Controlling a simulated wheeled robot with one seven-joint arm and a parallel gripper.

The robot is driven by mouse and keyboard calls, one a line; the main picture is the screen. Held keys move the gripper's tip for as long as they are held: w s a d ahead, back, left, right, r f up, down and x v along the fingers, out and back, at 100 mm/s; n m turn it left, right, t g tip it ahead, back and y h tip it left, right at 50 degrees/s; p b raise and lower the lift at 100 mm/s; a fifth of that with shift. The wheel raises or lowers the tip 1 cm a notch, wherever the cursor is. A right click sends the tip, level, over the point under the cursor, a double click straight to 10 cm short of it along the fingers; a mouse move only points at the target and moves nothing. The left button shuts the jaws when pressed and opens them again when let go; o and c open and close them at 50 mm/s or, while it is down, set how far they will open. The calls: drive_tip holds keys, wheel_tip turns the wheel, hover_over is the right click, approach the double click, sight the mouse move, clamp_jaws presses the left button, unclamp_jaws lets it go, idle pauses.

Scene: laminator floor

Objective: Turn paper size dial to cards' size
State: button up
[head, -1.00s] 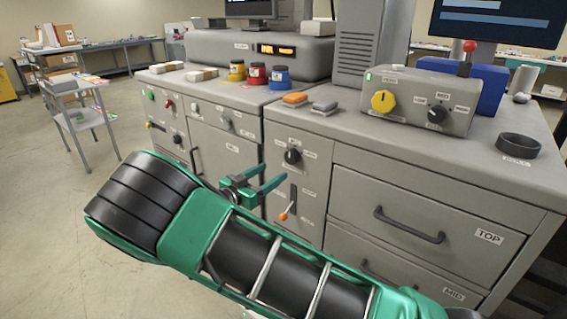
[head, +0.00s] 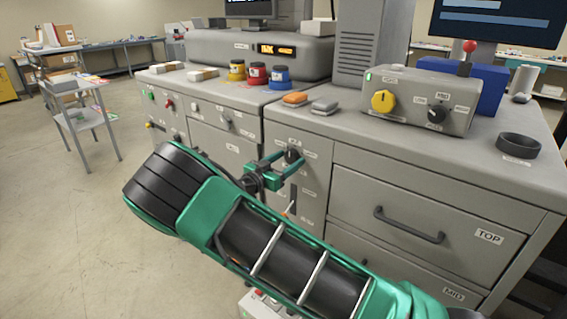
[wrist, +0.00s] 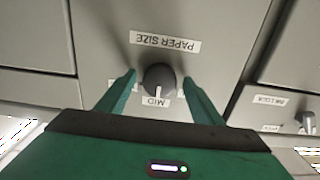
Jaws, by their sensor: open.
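The paper size dial (wrist: 158,79) is a black round knob on the grey cabinet front, under an upside-down "PAPER SIZE" label (wrist: 165,42) in the wrist view. Its white mark points at the "MID" label (wrist: 155,101). Labels to either side are partly covered by my fingers, and I cannot read a cards label. In the head view the dial (head: 292,154) is at the upper part of the narrow panel. My green gripper (wrist: 159,74) is open, with one finger on each side of the dial; I cannot tell whether either touches it.
The drawer handle (head: 408,226) sticks out to the right.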

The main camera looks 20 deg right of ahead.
drive_tip(key=shift+c, duration=0.6)
drive_tip(key=c, duration=1)
drive_tip(key=shift+o, duration=0.2)
drive_tip(key=shift+a, duration=0.45)
drive_tip(key=shift+d, duration=0.4)
drive_tip(key=n, duration=0.2)
drive_tip(key=shift+d+n, duration=0.1)
drive_tip(key=shift+n, duration=0.3)
drive_tip(key=n, duration=0.4)
drive_tip(key=shift+n, duration=2.5)
